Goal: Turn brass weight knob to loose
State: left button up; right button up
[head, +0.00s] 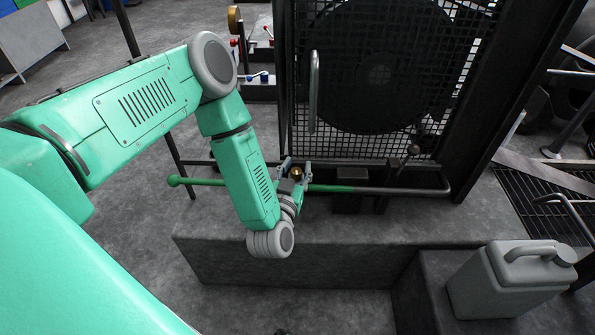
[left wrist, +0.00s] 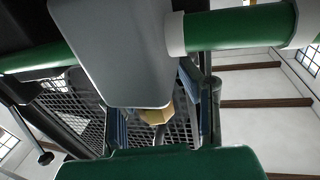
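The brass weight knob (head: 296,173) is a small gold piece on the long green-and-dark lever bar (head: 330,188) in front of the mesh guard. In the left wrist view the knob (left wrist: 155,115) shows below a grey block (left wrist: 110,50), which hides part of it. My left gripper (head: 294,166) is at the knob, with one finger on each side. In the left wrist view its fingers (left wrist: 155,130) stand apart, with narrow gaps beside the knob. Contact is not visible. My right gripper is not in view.
A black mesh guard (head: 440,120) with a large dark wheel (head: 375,65) behind it rises past the bar. A vertical grey handle (head: 314,90) is on its left side. A grey jerrycan (head: 505,280) stands at the lower right. Floor (head: 120,215) at left is clear.

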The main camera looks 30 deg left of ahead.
pick_arm(q)
jog(key=shift+w+d+r, duration=0.15)
jog(key=shift+d, duration=0.15)
grip_shut()
jog(key=shift+a, duration=0.15)
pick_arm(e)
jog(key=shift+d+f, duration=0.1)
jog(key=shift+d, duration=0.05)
